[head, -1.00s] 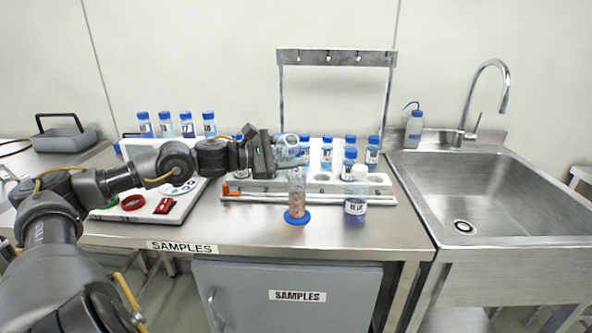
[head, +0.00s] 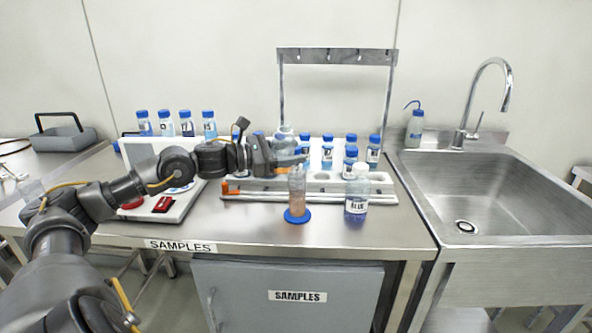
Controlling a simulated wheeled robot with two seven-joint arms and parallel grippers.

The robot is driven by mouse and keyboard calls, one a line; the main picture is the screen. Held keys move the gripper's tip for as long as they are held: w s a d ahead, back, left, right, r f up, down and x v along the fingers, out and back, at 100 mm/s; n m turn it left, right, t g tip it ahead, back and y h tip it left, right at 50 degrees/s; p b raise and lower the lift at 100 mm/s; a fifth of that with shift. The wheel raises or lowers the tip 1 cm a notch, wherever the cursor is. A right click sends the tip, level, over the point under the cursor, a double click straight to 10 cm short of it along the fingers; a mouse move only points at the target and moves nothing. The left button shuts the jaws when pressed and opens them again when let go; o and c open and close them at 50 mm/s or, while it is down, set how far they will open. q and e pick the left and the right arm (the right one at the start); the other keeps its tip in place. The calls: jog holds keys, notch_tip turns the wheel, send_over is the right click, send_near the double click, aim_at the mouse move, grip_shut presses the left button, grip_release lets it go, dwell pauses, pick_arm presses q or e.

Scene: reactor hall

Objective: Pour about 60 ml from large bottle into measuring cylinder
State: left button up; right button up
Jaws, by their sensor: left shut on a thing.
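My left gripper (head: 285,160) is shut on a clear bottle (head: 284,138), which shows just above and behind the fingers. The bottle looks near upright; its lower part is hidden by the gripper, and its fill level cannot be told. The clear measuring cylinder (head: 297,187) stands upright on its blue base (head: 297,216), just below and right of the gripper. A pinkish-brown tint shows inside or through it; I cannot tell the level. The fingertips overlap the cylinder's top in the picture. My right gripper is not in view.
A white-capped bottle (head: 357,194) with a blue-liquid label stands right of the cylinder. Several blue-capped bottles stand behind, near a white rack (head: 325,180). A metal frame (head: 337,56) rises at the back. The sink (head: 480,190) is on the right. Front counter is clear.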

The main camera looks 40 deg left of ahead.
pick_arm(q)
jog(key=shift+r+n, duration=0.5)
jog(key=shift+w+a+f+n+h+p, duration=0.15)
jog(key=shift+f+n+h+p, duration=0.15)
jog(key=shift+n, duration=0.6)
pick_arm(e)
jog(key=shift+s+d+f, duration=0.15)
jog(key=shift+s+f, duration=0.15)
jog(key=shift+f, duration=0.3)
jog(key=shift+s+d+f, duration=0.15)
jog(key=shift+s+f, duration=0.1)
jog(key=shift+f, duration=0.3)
pick_arm(q)
jog(key=shift+r, duration=0.15)
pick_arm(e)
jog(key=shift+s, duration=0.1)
